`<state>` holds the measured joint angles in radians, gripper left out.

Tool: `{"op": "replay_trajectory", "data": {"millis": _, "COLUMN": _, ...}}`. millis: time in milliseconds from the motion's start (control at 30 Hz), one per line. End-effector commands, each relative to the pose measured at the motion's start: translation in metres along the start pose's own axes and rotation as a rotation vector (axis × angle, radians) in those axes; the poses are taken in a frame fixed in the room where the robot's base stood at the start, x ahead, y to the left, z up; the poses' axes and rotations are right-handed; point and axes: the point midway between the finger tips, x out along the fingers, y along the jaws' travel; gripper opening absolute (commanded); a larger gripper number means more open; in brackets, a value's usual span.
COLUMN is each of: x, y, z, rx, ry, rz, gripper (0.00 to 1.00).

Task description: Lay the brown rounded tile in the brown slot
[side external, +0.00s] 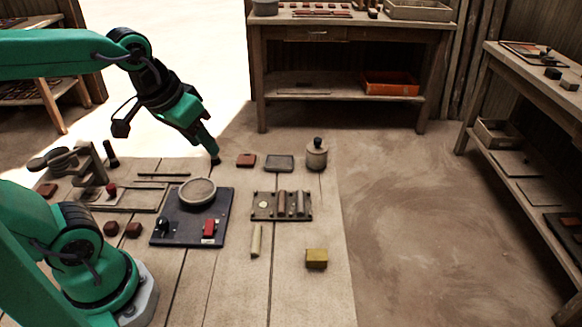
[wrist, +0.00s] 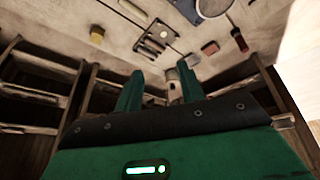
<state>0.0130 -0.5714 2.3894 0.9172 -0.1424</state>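My gripper (side external: 215,158) hangs above the back of the planked table, left of a reddish-brown piece (side external: 246,160). In the wrist view my gripper (wrist: 160,88) has its two green fingers well apart, with nothing held between them. A dark slotted holder (side external: 281,206) lies right of the press; it also shows in the wrist view (wrist: 155,40). It carries a pale round piece (side external: 263,205) and brownish long pieces (side external: 282,203). I cannot tell which piece is the brown rounded tile or which slot is brown. The reddish-brown piece also shows in the wrist view (wrist: 210,47).
A dark press board (side external: 178,238) with a round plate (side external: 198,192) stands left of the holder. A lidded pot (side external: 317,154) and a grey tray (side external: 279,163) are behind. A cream stick (side external: 256,240) and a yellow block (side external: 316,258) lie in front.

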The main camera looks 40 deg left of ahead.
Motion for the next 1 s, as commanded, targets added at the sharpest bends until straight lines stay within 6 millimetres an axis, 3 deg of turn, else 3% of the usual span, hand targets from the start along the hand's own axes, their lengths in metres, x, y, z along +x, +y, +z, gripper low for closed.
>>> {"op": "replay_trajectory", "data": {"millis": 300, "x": -0.010, "y": -0.007, "z": 0.028, "rx": 0.120, "ry": 0.081, "rz": 0.001, "gripper": 0.39}}
{"op": "replay_trajectory", "data": {"millis": 1000, "x": -0.010, "y": -0.007, "z": 0.030, "rx": 0.131, "ry": 0.085, "rz": 0.000, "gripper": 0.39}}
